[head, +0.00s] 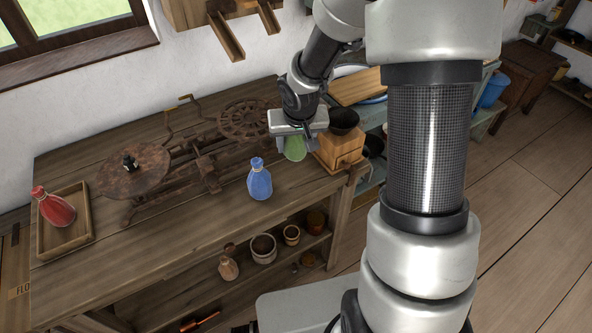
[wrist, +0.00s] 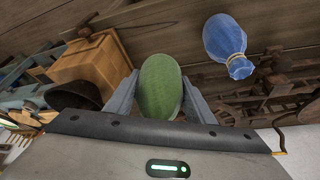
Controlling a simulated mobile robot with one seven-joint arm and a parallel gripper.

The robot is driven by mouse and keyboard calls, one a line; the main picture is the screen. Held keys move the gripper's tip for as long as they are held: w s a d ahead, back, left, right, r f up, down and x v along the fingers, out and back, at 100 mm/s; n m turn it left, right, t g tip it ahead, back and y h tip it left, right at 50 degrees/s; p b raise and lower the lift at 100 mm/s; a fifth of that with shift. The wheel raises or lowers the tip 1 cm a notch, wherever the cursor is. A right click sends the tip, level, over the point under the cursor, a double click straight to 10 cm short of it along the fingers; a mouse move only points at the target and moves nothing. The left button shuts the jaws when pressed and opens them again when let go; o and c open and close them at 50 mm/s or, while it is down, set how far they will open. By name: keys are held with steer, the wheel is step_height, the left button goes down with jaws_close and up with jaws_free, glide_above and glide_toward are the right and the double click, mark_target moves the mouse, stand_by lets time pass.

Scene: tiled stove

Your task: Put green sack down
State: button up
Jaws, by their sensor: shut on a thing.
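The green sack (head: 295,148) is held between the fingers of my gripper (head: 297,140), close to the right end of the wooden workbench. In the wrist view the green sack (wrist: 160,88) fills the space between both fingers of my gripper (wrist: 160,92). I cannot tell whether its underside touches the bench top. A blue sack (head: 260,180) stands upright on the bench to the left and in front of it; it also shows in the wrist view (wrist: 224,42). A red sack (head: 55,208) lies tilted in a wooden tray (head: 85,236) at the bench's left end.
A wooden coffee grinder (head: 340,148) with a dark bowl stands just right of my gripper. A rusty scale with a round plate (head: 135,168) and an ornate wheel fills the back. Bare bench top (head: 185,232) lies along the front. Pots (head: 263,248) stand on the shelf below.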

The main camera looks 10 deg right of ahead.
step_height(320, 180, down, 9)
steer(key=shift+f+b, duration=0.1)
steer(key=shift+b, duration=1.1)
steer(key=shift+f, duration=0.2)
steer(key=o, duration=1.3)
